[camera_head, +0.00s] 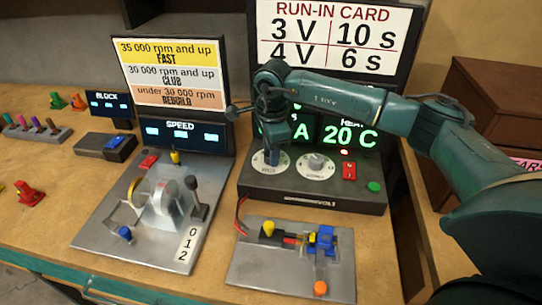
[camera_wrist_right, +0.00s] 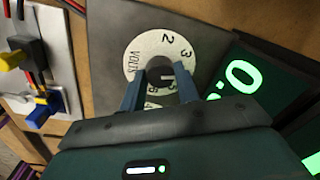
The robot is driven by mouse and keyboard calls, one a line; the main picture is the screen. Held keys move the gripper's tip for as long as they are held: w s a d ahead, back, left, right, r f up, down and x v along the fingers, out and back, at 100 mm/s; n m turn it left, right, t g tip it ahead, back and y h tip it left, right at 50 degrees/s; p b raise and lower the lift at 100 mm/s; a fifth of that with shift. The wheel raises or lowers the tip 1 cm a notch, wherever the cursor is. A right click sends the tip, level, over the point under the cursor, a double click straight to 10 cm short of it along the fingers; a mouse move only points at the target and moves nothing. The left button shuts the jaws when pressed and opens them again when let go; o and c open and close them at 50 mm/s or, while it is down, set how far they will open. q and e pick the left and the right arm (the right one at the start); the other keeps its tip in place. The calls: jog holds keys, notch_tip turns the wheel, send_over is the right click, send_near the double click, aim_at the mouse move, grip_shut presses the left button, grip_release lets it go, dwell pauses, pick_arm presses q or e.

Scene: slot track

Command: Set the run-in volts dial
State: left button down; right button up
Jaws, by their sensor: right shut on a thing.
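The volts dial is a round white plate on the dark power unit (camera_head: 330,203), with its plate edge (camera_head: 257,166) showing under my right gripper (camera_head: 271,157). In the right wrist view the dial (camera_wrist_right: 146,52) shows the word VOLTS and the figures 2 and 3; other figures are partly covered. My right gripper (camera_wrist_right: 162,75) is shut on the dial's knob, with one finger on each side. The knob's pointer setting cannot be made out. The run-in card (camera_head: 335,38) reads 3 V 10 s and 4 V 6 s. My left gripper is out of view.
A second dial (camera_head: 316,163), a red switch (camera_head: 349,171) and a green button (camera_head: 374,187) are right of the volts dial. A green display (camera_head: 348,136) reads 20 C, partly hidden by my arm. Metal fixtures (camera_head: 150,215) and (camera_head: 290,270) stand in front.

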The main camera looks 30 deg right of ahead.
jog(key=n+b, duration=0.1)
jog(key=n, duration=0.2)
jog(key=shift+b, duration=0.3)
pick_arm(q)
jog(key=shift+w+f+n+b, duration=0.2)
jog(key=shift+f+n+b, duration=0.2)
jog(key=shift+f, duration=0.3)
pick_arm(e)
jog(key=shift+n, duration=1.1)
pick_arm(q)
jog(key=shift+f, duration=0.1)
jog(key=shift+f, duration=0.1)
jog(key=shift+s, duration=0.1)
pick_arm(e)
jog(key=o, duration=1)
jog(key=shift+c, duration=0.2)
jog(key=shift+r, duration=0.1)
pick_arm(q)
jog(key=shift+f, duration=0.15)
pick_arm(e)
notch_tip(320, 180, up, 13)
jog(key=shift+s+d, duration=0.2)
jog(key=shift+s, duration=0.2)
